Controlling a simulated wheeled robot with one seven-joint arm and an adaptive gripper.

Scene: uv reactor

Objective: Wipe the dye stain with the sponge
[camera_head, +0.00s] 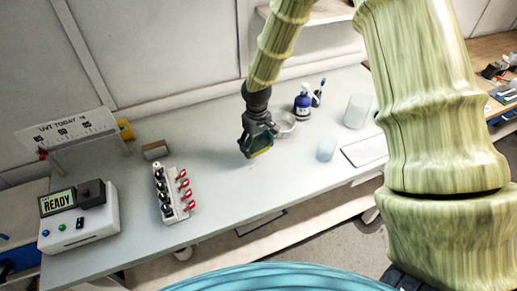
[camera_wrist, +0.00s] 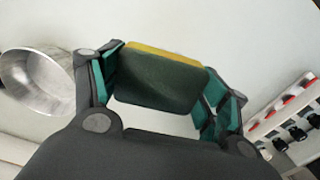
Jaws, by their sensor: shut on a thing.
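My gripper (camera_head: 257,146) is over the middle of the pale bench, shut on the sponge. The sponge (camera_head: 262,153) has a dark green face and a yellow layer, and sits low, close to the bench top; I cannot tell if it touches. In the wrist view the sponge (camera_wrist: 155,82) is between the two green-padded fingers, its yellow edge at the far side. Faint specks show on the bench just below the gripper in the head view; I cannot tell if they are the dye stain. No clear stain shows in either view, and the bench under the sponge is hidden.
A metal bowl (camera_head: 286,127) stands close behind my gripper, with a blue bottle (camera_head: 302,106) beyond. Beakers (camera_head: 326,149) and a white tray (camera_head: 366,149) are to the right. A rack with red levers (camera_head: 173,195) and a READY box (camera_head: 82,228) stand left. Bench between is clear.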

